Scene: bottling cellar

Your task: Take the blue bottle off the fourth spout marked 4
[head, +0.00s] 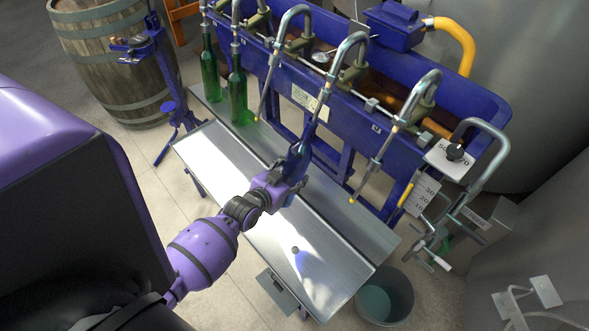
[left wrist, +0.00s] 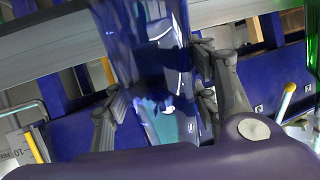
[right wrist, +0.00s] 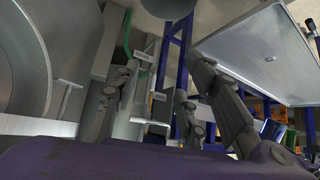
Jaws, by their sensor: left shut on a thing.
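The blue bottle (head: 304,138) stands tilted at a hooked metal spout (head: 345,45), fourth from the left in the head view. Its neck meets the spout's lower end; how far the tube reaches inside is too small to tell. My left gripper (head: 284,186) is shut around the bottle's lower body, above the metal tray. In the left wrist view the blue bottle (left wrist: 150,65) fills the space between the fingers of my left gripper (left wrist: 160,105). My right gripper (right wrist: 160,105) has its fingers apart with nothing between them; it is outside the head view.
The blue filler trough (head: 460,95) runs behind. The metal tray (head: 345,245) is otherwise clear. A bucket (head: 385,298) stands at its right end, a barrel (head: 115,60) at the back left.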

